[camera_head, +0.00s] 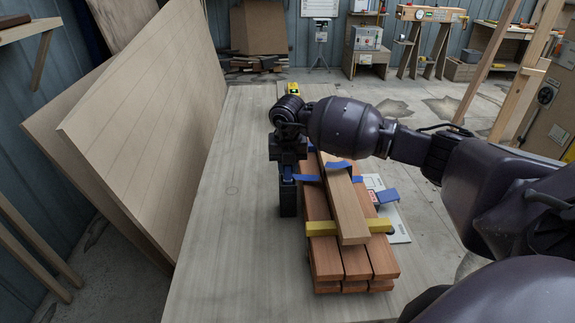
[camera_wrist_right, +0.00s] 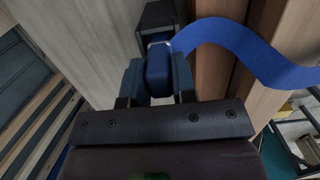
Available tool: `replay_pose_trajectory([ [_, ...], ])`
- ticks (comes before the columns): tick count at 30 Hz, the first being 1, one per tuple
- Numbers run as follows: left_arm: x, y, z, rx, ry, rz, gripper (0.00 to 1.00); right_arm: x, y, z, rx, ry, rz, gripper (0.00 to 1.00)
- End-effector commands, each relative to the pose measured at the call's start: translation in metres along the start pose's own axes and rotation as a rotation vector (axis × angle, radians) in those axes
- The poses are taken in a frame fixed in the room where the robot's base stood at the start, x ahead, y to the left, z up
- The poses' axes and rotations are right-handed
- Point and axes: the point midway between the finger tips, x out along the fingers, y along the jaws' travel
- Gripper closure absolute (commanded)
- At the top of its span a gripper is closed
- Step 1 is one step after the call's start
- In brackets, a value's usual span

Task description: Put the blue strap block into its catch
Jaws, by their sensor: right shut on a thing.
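My right gripper (camera_head: 288,172) reaches in from the right over the bundle of planks and points down at its left side. In the right wrist view its two fingers (camera_wrist_right: 158,72) are shut on the blue strap block (camera_wrist_right: 158,62). The blue strap (camera_wrist_right: 245,48) runs from the block across the planks; it also shows in the head view (camera_head: 307,178). The dark catch (camera_head: 288,200) stands on the table beside the bundle's left side, below the gripper. In the wrist view the catch (camera_wrist_right: 157,18) lies just beyond the block. Whether block and catch touch is unclear. My left gripper is not in view.
Reddish planks (camera_head: 325,262) are stacked with a pale timber (camera_head: 346,215) on top and a yellow strap (camera_head: 320,228) across. A blue piece (camera_head: 387,196) and a white sheet (camera_head: 396,222) lie right of them. The table (camera_head: 225,225) is clear at left; large panels (camera_head: 150,120) lean beyond it.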

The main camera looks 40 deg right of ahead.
Motion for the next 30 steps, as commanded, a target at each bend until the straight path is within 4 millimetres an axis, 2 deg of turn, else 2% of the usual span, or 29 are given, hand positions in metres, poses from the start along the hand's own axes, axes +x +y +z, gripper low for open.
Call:
replay_pose_trajectory([
  [11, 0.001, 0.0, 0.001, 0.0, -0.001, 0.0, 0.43, 0.003, 0.0, 0.0, 0.0, -0.001, 0.0, 1.0],
  [12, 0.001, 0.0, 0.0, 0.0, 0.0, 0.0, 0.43, 0.002, 0.0, 0.0, 0.0, -0.001, 0.0, 0.69],
  [16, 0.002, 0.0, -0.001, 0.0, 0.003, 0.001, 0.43, 0.002, 0.0, 0.0, 0.0, -0.001, 0.0, 0.49],
  [25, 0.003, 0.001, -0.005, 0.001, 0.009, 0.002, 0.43, 0.0, 0.0, 0.0, 0.0, -0.001, 0.001, 0.49],
  [30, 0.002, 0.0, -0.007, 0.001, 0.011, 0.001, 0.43, -0.015, 0.0, 0.001, -0.001, -0.003, 0.002, 0.49],
])
